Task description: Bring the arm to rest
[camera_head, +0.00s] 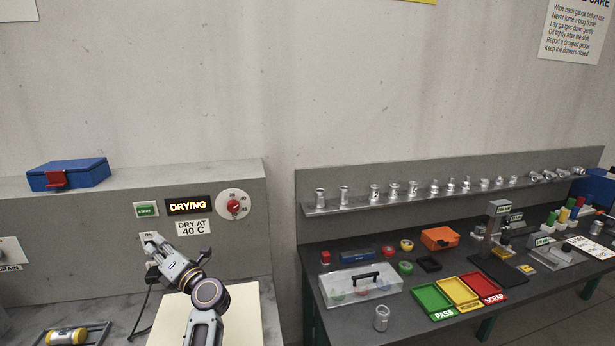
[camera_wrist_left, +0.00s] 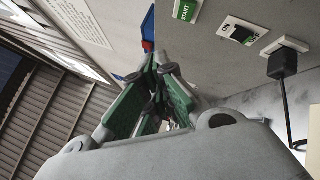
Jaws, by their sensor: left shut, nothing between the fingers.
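My left gripper (camera_head: 154,241) reaches up in front of the drying panel, close to the ON switch. Its fingers show in the left wrist view (camera_wrist_left: 160,75), shut with nothing between them. In that view the rocker switch (camera_wrist_left: 240,35) and the green START button (camera_wrist_left: 187,9) are on the panel to the right of the fingertips, apart from them. In the head view the START button (camera_head: 146,209) is above the gripper. The gripper covers part of the switch plate there. My right gripper is not in view.
A plugged-in black cord (camera_wrist_left: 285,95) hangs near the switch. A blue box (camera_head: 85,175) stands on the ledge. The right bench holds a clear case (camera_head: 385,283), trays and several castings.

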